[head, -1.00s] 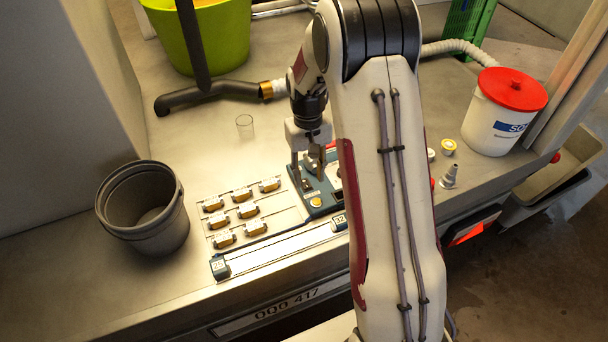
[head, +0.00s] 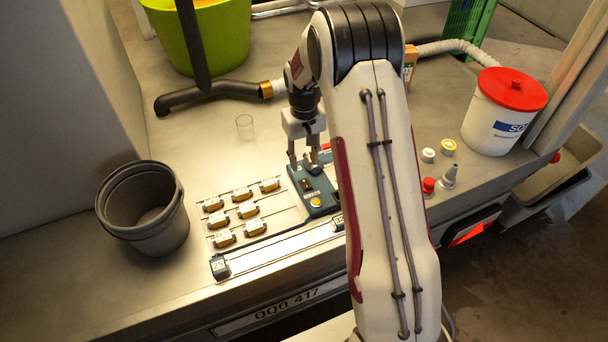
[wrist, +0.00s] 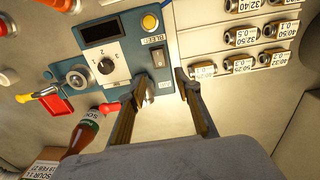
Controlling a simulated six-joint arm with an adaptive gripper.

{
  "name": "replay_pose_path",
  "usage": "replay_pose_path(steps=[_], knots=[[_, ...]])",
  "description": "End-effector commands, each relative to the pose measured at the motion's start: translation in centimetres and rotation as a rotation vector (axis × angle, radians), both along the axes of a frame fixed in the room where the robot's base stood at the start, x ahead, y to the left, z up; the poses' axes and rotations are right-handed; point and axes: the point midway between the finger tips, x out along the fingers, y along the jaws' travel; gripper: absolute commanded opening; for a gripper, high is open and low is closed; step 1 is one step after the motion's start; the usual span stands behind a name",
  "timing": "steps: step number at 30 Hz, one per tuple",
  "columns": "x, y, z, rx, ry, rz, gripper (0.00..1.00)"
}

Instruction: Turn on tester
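The tester is a blue box (head: 316,188) on the bench, partly hidden behind my arm. In the wrist view its panel (wrist: 115,63) shows a dark display (wrist: 100,31), a white dial with a black knob (wrist: 105,66), a rocker switch (wrist: 159,57) and a yellow button (wrist: 149,22). The display looks dark. My gripper (head: 303,165) is over the tester's far end; in the wrist view its open fingers (wrist: 163,79) are empty, just below the rocker switch. The left fingertip overlaps the panel's lower edge; I cannot tell whether it touches.
Several small labelled brass parts (head: 242,194) lie on a board left of the tester. A bottle with a red cap (wrist: 82,134) is close left of the fingers.

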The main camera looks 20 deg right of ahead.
Motion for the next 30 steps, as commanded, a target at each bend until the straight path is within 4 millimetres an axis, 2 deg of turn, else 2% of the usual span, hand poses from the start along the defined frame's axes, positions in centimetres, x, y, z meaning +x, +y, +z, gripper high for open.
replay_pose_path(steps=[5,18,24,30], knots=[[0.0,0.0,-1.3,0.000,0.002,0.000,0.33],[0.0,0.0,-6.1,0.000,0.001,0.000,0.33],[0.0,0.0,-7.3,0.000,0.000,0.000,0.33],[0.0,0.0,-7.5,-0.001,-0.001,0.000,0.33]])
